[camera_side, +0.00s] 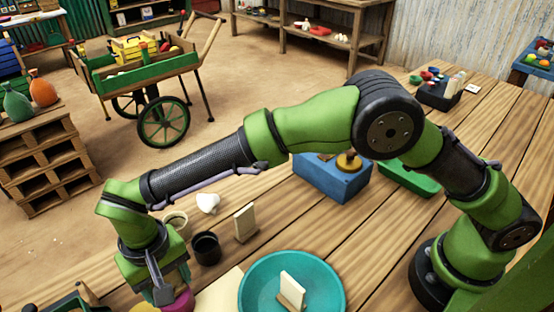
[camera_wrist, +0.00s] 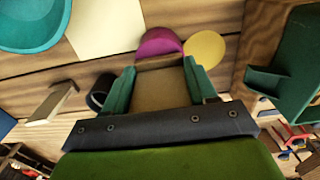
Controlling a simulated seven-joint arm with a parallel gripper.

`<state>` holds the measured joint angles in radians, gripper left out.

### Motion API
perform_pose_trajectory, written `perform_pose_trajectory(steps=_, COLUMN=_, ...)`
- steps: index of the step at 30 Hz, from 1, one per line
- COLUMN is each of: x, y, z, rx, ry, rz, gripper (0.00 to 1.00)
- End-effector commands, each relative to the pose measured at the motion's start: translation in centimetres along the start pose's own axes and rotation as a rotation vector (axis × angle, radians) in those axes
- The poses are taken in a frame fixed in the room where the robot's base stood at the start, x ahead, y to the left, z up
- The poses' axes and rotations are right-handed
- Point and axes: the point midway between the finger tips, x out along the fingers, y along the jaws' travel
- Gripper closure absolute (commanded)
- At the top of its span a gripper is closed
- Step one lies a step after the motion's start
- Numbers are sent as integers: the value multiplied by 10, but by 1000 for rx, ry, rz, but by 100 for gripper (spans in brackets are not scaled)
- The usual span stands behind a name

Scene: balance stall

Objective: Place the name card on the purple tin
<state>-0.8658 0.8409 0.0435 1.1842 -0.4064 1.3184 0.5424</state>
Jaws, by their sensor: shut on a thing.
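My gripper (camera_side: 167,286) is low at the front left in the side view. In the wrist view my gripper (camera_wrist: 160,66) is shut on a flat tan name card (camera_wrist: 160,90), which spans the space between its green fingers. The purple tin (camera_wrist: 159,42) lies just beyond the card's far edge in the wrist view, partly covered by it. In the side view the purple tin (camera_side: 181,301) shows beside and below my gripper, mostly hidden. I cannot tell whether card and tin touch. The held card is hidden in the side view.
A teal plate (camera_side: 252,295) holds another upright card (camera_side: 291,290). A similar card (camera_side: 245,223) stands near a black cup (camera_side: 206,250). A yellow disc (camera_wrist: 206,48) sits right beside the purple tin. A green container (camera_wrist: 290,65) stands further right.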

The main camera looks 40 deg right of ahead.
Motion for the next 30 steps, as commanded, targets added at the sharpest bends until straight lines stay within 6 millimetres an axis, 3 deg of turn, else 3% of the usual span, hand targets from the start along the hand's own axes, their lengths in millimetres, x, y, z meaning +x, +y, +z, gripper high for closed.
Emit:
perform_pose_trajectory(steps=11, x=5, y=0, z=0, rx=0, ry=0, rz=-1, gripper=74)
perform_pose_trajectory(steps=12, x=6, y=0, z=0, rx=0, ry=-1, rz=-1, gripper=42)
perform_pose_trajectory(steps=17, x=5, y=0, z=0, rx=0, ry=0, rz=-1, gripper=18)
perform_pose_trajectory(steps=26, x=3, y=0, z=0, rx=0, ry=1, rz=-2, gripper=18)
perform_pose_trajectory(steps=30, x=-11, y=-1, z=-1, rx=0, ry=3, rz=-4, gripper=18)
